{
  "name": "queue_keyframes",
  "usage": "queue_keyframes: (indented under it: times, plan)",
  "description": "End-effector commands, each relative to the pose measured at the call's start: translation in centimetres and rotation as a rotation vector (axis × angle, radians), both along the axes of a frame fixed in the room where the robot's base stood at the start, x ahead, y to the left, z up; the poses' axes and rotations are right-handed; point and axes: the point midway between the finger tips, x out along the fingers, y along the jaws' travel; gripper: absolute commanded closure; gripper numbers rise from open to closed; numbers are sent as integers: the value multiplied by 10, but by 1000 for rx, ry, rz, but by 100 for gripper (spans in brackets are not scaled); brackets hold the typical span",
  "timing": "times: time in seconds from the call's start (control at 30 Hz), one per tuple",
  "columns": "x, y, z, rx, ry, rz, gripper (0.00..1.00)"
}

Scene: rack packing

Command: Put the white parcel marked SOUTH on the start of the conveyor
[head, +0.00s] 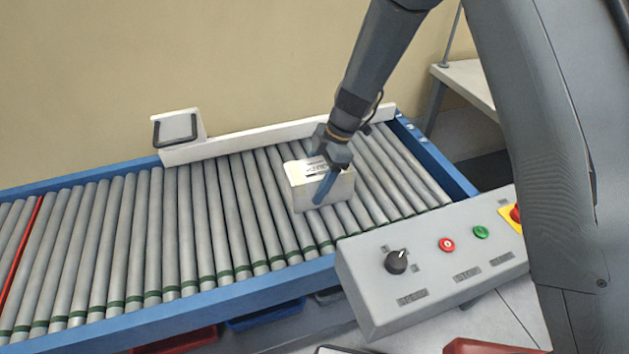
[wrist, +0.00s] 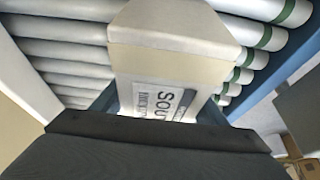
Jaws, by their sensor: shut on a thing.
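The white parcel (head: 304,190) is between the fingers of my gripper (head: 328,180), over the rollers near the right end of the conveyor (head: 232,205). My gripper is shut on it. In the wrist view the parcel (wrist: 180,35) carries a label with the letters "SOU" showing; the rest of the word is cut off by my gripper (wrist: 165,110). The parcel looks slightly turned against the rollers. I cannot tell whether its underside touches them.
A grey control box (head: 430,265) with a knob and red and green buttons stands at the conveyor's near right side. A white guide rail (head: 235,145) runs along the back. Coloured bins (head: 265,315) sit below the front edge. Rollers to the left are clear.

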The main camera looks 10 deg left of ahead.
Motion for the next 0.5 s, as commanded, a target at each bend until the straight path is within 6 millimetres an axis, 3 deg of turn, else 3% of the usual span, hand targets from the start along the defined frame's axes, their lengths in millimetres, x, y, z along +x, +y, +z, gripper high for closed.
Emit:
queue_keyframes:
  times: [0.17, 0.2, 0.3, 0.5]
  plan:
    - [0, 0, -3, 0, 0, 0, 73]
    - [0, 0, -3, 0, 1, 0, 30]
    - [0, 0, -3, 0, 1, 0, 15]
    - [0, 0, -3, 0, 1, 0, 15]
